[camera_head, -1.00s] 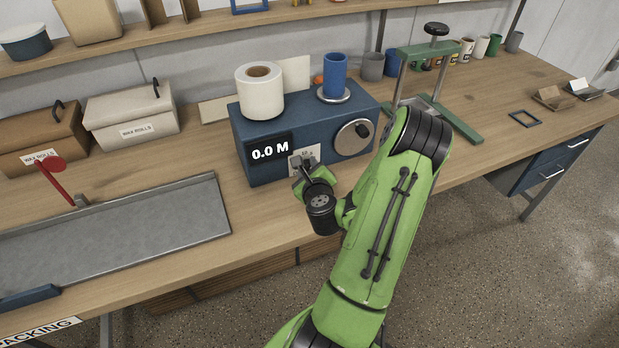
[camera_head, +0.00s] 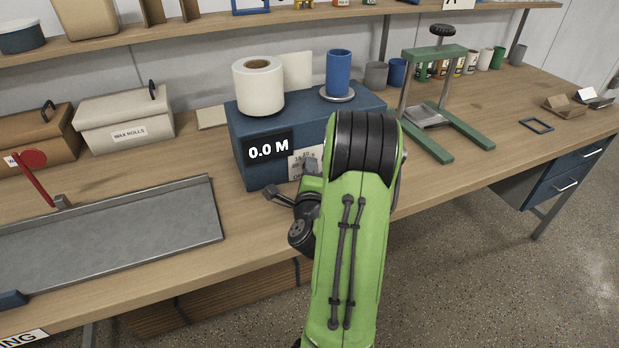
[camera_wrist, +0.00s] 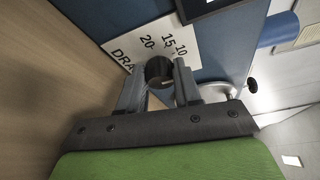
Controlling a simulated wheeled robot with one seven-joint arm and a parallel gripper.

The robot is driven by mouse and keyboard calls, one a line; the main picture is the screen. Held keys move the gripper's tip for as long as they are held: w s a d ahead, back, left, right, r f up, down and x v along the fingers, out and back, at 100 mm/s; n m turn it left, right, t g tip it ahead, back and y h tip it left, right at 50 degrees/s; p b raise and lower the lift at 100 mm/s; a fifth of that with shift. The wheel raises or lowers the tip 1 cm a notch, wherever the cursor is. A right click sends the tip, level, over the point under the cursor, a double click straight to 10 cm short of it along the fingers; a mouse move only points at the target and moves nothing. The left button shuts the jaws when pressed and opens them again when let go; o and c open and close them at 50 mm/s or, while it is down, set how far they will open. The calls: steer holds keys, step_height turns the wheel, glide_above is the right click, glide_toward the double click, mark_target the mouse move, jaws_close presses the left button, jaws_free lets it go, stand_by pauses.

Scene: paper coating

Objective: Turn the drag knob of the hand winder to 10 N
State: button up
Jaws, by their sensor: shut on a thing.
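The hand winder is a blue box (camera_head: 242,160) with a black "0.0 M" display (camera_head: 269,148), a white roll (camera_head: 258,88) and a blue roll (camera_head: 338,74) on top. The pale drag scale plate (camera_head: 298,160) on its front is partly hidden by my arm. In the wrist view the scale plate (camera_wrist: 137,47) shows 20, 15, 10 and part of "DRAG". My gripper (camera_wrist: 158,84) is shut on the dark round drag knob (camera_wrist: 158,68), one finger on each side. A small light mark shows on the knob; its exact reading cannot be told.
My forearm covers the winder's right front. A green press frame (camera_head: 440,52) stands to the right. The bench front edge is below the winder.

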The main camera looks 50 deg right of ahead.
stand_by(0.3)
steer(key=o, duration=1)
steer(key=shift+o, duration=0.2)
